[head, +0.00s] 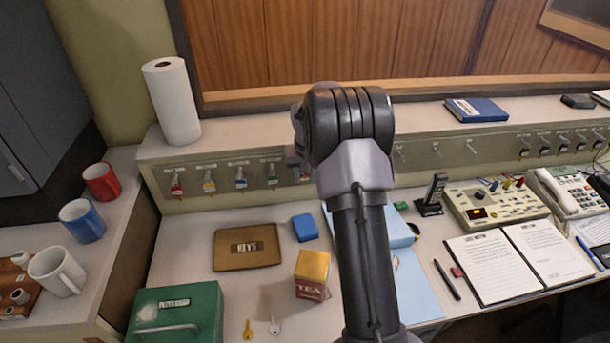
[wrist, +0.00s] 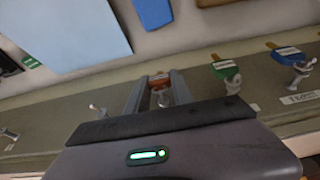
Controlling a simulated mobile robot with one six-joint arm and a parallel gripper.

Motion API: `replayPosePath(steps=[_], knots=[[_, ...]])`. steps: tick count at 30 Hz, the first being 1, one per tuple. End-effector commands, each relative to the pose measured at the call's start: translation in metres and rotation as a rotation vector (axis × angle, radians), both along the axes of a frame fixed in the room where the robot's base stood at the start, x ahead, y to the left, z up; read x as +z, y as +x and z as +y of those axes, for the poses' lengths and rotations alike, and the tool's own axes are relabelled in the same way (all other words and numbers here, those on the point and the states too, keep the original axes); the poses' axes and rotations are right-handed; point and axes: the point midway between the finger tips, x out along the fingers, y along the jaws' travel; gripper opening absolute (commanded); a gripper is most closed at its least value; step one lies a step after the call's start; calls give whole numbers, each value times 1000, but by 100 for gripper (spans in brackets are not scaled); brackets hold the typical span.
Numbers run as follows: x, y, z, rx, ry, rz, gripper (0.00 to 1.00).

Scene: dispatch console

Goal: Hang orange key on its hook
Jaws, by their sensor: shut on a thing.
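My gripper (wrist: 158,92) is up at the hook panel (wrist: 60,122), its two fingers shut on the orange key (wrist: 160,84). In the wrist view the key's orange-red head shows between the fingers, with a metal part close by. Whether its hole is around a hook I cannot tell. In the head view my arm hides most of the gripper and the key. The green key (wrist: 226,70) and the blue key (wrist: 288,53) hang on hooks to one side. A bare hook (wrist: 97,110) is on the other side.
Red (head: 176,185) and yellow (head: 208,183) keys hang further left on the panel. A paper roll (head: 172,102) stands on the ledge.

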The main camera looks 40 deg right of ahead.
Motion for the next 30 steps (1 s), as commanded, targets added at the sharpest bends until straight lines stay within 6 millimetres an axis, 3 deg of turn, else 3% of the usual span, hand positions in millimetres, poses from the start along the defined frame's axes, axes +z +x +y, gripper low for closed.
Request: replayPosePath(steps=[30], knots=[[0,10,-5,0,0,1,0]])
